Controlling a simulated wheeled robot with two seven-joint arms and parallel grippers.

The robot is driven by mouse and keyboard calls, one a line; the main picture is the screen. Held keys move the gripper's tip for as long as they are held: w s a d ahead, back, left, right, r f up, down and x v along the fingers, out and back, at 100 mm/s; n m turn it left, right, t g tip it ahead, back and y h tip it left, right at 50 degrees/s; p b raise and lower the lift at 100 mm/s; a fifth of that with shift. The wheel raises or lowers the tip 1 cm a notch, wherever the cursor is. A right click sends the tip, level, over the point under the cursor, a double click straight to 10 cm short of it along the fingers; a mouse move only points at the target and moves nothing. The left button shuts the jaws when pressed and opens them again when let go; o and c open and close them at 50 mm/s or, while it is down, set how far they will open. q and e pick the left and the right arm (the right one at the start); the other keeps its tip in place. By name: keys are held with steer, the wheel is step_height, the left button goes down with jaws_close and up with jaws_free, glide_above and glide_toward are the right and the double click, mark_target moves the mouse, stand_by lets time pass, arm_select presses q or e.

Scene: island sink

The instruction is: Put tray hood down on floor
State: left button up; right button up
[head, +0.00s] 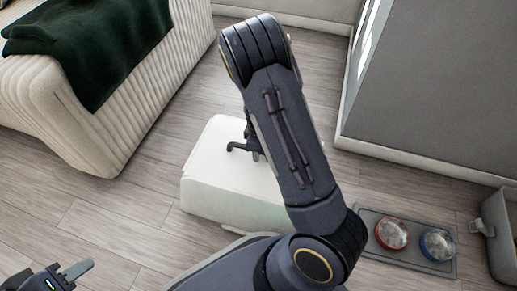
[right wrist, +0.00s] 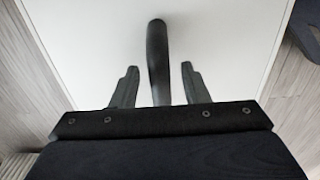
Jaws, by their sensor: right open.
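The white tray hood (head: 222,186) rests on the wood floor in the middle of the head view, partly hidden behind my right arm. Its white top (right wrist: 95,40) fills much of the right wrist view. A dark handle (right wrist: 157,45) stands out from it. My right gripper (right wrist: 159,70) is open, with one finger on each side of the handle and a visible gap on both sides. In the head view only a dark bit of the right gripper shows beside the arm. My left gripper (head: 72,272) is at the lower left corner, partly cut off, away from the hood.
A grey tray (head: 420,262) with a red-rimmed jar (head: 391,234) and a blue-rimmed jar (head: 437,244) lies on the floor at the right. A grey bin (head: 500,235) stands at the right edge. A ribbed white seat (head: 110,125) with a green blanket (head: 95,50) is at the left.

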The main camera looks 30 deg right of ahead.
step_height(320, 180, up, 11)
steer(key=p, duration=0.5)
steer(key=s+a+r+m+t+y, duration=0.1)
steer(key=s+a+r+m+y, duration=0.2)
steer(key=r, duration=0.4)
steer(key=s+a+r+m+t+y, duration=0.1)
steer(key=s+a+r+m+t, duration=0.15)
steer(key=s+r, duration=0.4)
steer(key=s+a+r+m+t, duration=0.2)
steer(key=s+a+r+m, duration=0.1)
steer(key=s+r, duration=0.4)
steer(key=s+m, duration=0.1)
steer(key=s, duration=0.2)
steer(key=shift+s+a+r, duration=0.15)
steer(key=shift+s+a, duration=0.05)
steer(key=shift+s, duration=0.2)
step_height(320, 180, up, 34)
steer(key=p, duration=3.4)
steer(key=shift+c, duration=0.5)
